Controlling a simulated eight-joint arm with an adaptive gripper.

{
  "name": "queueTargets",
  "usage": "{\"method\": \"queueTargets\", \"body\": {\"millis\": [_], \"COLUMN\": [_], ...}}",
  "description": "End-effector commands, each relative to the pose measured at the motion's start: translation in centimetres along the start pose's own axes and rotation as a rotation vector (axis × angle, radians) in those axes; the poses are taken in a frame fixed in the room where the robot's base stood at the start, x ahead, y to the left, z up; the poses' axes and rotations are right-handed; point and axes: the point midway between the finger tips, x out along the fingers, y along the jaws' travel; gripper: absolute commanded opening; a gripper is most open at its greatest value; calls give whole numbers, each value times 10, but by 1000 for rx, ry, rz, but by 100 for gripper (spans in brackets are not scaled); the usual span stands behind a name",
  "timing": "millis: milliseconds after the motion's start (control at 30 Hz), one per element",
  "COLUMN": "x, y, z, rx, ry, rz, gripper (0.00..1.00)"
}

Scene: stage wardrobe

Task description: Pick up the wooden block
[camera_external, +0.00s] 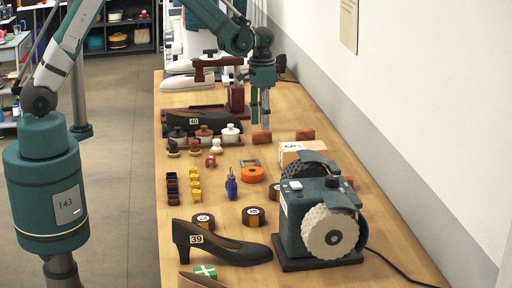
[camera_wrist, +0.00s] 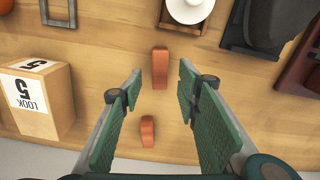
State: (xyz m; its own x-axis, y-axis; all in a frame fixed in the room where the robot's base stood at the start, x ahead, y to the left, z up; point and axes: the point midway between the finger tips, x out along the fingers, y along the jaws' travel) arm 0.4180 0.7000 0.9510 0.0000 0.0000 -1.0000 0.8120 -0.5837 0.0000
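Two small reddish-brown wooden-looking blocks lie on the table. One (camera_external: 287,137) is nearer the middle of the table, and shows in the wrist view (camera_wrist: 160,67) beyond and between my fingertips. The other (camera_external: 305,135) is nearer the wall, and shows lower in the wrist view (camera_wrist: 147,131). I cannot tell which one the task names. My gripper (camera_external: 264,128) points down; in the wrist view its fingers (camera_wrist: 158,88) are apart with nothing held. Its exact height above the table is unclear.
A wooden box marked 5 (camera_external: 289,158) stands beside the blocks, also at left in the wrist view (camera_wrist: 40,95). A green grinding machine (camera_external: 320,215) stands nearer the camera. The wall borders the table's right side.

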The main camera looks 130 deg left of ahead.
Motion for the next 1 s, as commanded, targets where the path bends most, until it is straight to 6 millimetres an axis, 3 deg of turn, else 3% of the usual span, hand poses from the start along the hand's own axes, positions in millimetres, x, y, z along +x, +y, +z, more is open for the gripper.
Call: {"method": "queueTargets", "body": {"millis": [367,800,1000], "x": [2,43,52], "y": [0,0,0], "z": [0,0,0], "rx": [0,0,0], "ry": [0,0,0], "rz": [0,0,0], "gripper": [33,33,33]}}
